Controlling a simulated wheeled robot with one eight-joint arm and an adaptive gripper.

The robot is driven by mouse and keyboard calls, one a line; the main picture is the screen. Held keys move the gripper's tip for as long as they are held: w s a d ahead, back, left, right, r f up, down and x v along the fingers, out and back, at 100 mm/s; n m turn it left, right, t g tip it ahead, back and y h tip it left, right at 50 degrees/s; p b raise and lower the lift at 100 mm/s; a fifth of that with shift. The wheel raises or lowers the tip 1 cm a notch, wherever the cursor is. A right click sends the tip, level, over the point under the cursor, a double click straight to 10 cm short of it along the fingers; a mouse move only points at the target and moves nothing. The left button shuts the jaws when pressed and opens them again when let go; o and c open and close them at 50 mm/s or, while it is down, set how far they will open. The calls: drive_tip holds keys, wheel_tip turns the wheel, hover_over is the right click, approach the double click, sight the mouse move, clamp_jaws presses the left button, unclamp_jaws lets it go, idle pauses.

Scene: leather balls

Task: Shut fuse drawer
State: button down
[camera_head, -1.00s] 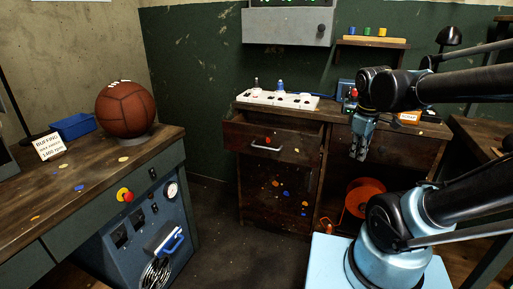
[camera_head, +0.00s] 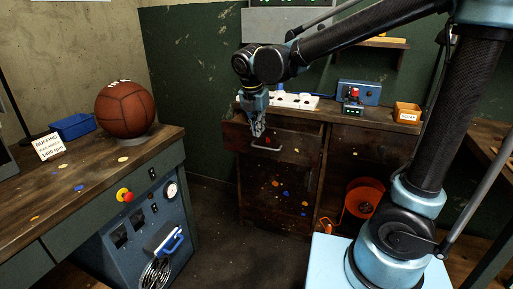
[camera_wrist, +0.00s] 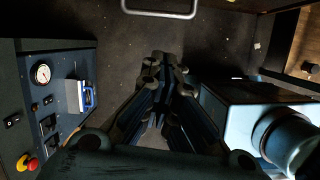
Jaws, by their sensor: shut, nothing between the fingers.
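The fuse drawer (camera_head: 285,150) is at the upper left of the brown wooden cabinet (camera_head: 270,200) and stands pulled out, its front ahead of the cabinet face. Its metal handle (camera_head: 266,148) is on the drawer front; the handle also shows at the top edge of the wrist view (camera_wrist: 160,13). My gripper (camera_head: 257,133) is shut and empty, pointing down, in front of the drawer's left part in the head view. I cannot tell whether it touches the drawer. My gripper's fingers also show in the wrist view (camera_wrist: 162,62), below the handle in the picture, over dark floor.
A white power strip (camera_head: 298,101), a blue box (camera_head: 358,92) and an orange bin (camera_head: 407,112) stand on the cabinet top. The bench (camera_head: 100,175) with a basketball (camera_head: 125,110) is at left. Dark floor (camera_head: 215,215) between them is clear.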

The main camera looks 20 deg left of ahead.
drive_tip(key=shift+n, duration=0.9)
drive_tip(key=shift+w+a+f, duration=0.45)
drive_tip(key=shift+w+f, duration=0.4)
drive_tip(key=shift+f, duration=0.95)
drive_tip(key=shift+w+a+f, duration=0.5)
drive_tip(key=shift+w+f, duration=0.35)
drive_tip(key=shift+f, duration=0.9)
drive_tip(key=shift+w+a+f, duration=0.45)
drive_tip(key=shift+w+f, duration=0.4)
drive_tip(key=shift+f, duration=0.95)
